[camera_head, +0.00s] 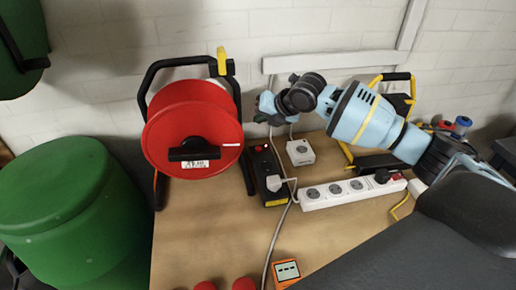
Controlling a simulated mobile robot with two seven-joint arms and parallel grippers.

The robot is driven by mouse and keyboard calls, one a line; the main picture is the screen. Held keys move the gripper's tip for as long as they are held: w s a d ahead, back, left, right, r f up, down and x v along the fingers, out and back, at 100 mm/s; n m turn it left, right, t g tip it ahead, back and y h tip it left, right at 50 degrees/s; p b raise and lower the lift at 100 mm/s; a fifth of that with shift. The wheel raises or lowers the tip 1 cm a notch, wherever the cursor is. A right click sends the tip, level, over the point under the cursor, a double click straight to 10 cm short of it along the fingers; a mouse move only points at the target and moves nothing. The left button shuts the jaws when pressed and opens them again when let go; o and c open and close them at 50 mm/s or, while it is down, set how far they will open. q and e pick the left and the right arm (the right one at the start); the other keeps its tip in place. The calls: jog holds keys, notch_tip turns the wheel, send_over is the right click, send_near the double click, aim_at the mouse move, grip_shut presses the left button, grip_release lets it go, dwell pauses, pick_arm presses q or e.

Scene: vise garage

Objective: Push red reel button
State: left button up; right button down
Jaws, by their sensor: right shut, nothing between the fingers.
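A red cable reel (193,124) stands upright in a black frame on the wooden table, left of centre. A black socket box (264,165) stands at the reel's right foot, with a small red spot near its top and a white plug (275,183) in its lower part. I cannot tell for sure whether that spot is the button. My right gripper (260,116) is shut and empty, above the box and right of the reel's rim, apart from both as far as I can tell. My left gripper is out of view.
A white power strip (352,191) lies to the right of the box, with a white wall-type socket (300,152) behind it. A yellow and black stand (386,158) is behind my right arm. An orange meter (286,270) lies at the front. A green bin (62,205) stands left.

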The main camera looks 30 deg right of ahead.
jog(key=f, duration=0.1)
jog(key=b, duration=0.2)
send_over(258, 149)
jog(key=s, duration=0.1)
jog(key=f, duration=0.6)
jog(key=shift+d, duration=0.3)
jog(key=shift+f+b, duration=0.4)
jog(key=shift+f, duration=0.2)
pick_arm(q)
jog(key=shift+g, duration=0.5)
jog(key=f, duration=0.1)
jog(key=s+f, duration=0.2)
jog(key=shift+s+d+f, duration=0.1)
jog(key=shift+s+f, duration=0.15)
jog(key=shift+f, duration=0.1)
pick_arm(e)
jog(key=shift+f, duration=0.1)
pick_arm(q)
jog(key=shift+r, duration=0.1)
pick_arm(e)
jog(key=shift+f, duration=0.1)
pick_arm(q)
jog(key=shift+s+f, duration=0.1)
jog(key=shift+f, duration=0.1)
pick_arm(e)
jog(key=shift+f, duration=0.3)
